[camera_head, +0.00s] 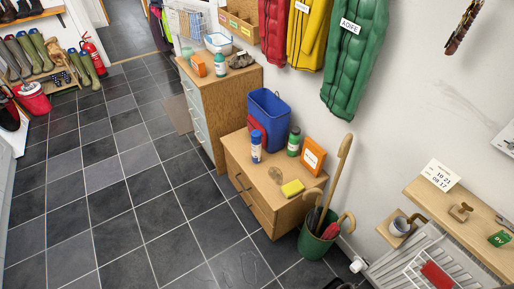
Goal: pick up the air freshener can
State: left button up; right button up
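A blue can with a white band (256,146) stands upright on the low wooden cabinet (240,178), near its left edge. A dark green can or bottle (294,141) with a pale label stands upright to its right. A teal and white can or bottle (220,65) stands on the taller cabinet (234,87) behind. The labels are too small to read, so I cannot tell which of these is the air freshener can. Neither of my grippers can be made out in the view.
On the low cabinet are a blue bin (269,108), an orange box (313,155) and a yellow sponge (292,188). A green bucket (317,240) with long handles stands at its right end. The tiled floor (120,190) at left is clear.

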aim_at(256, 135)
jog(key=z, duration=0.05)
jog(key=k, duration=0.5)
jog(key=u, duration=1.1)
jog(key=i, duration=1.65)
jog(key=z, duration=3.2)
